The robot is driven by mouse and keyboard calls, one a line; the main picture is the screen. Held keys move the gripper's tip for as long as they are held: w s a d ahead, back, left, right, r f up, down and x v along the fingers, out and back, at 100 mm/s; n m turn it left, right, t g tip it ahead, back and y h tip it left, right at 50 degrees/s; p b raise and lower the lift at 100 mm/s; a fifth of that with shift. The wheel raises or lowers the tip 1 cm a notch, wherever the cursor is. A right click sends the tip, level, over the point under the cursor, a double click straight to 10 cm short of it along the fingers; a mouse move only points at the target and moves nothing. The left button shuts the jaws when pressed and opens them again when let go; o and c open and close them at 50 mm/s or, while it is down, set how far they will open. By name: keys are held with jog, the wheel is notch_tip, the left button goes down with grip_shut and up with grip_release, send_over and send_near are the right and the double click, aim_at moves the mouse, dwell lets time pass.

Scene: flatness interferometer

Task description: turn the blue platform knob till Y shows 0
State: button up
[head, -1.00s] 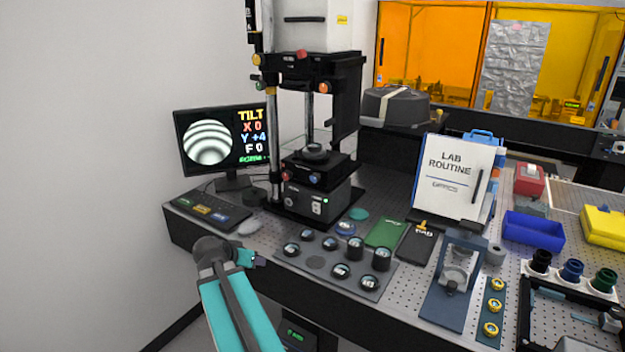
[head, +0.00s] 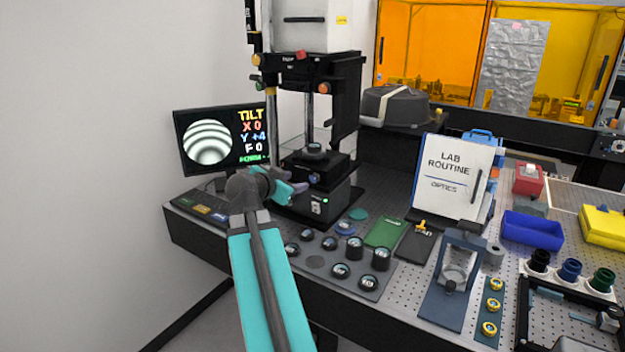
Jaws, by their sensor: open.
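The blue platform knob (head: 314,180) is on the front of the black platform (head: 326,162) under the interferometer column. The monitor (head: 221,138) at the left shows curved fringes and the readings X 0, Y +4 and F 0. My gripper (head: 301,189) is open, just left of and a little below the blue knob, and looks apart from it. The red platform knob, left of the blue one, is hidden behind my gripper and wrist. A dark round part (head: 314,149) sits on top of the platform.
Several round optics stand on a grey mat (head: 316,262) in front of the instrument. A green pad (head: 385,233), a lab routine board (head: 447,180) and a blue bin (head: 532,229) are to the right. A wall is close on the left.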

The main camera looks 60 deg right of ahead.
aim_at(314, 177)
jog(key=shift+d, duration=0.1)
jog(key=p+x, duration=0.4)
jog(key=x, duration=0.7)
jog(key=shift+w+d+f, duration=0.2)
jog(key=shift+d, duration=0.15)
jog(key=shift+p+x, duration=0.45)
jog(key=shift+x, duration=0.5)
jog(key=shift+a+f, duration=0.1)
jog(key=shift+f, duration=0.05)
jog(key=c, duration=0.8)
jog(key=shift+d, duration=0.4)
jog(key=shift+c, duration=1.2)
jog(key=shift+a, duration=0.3)
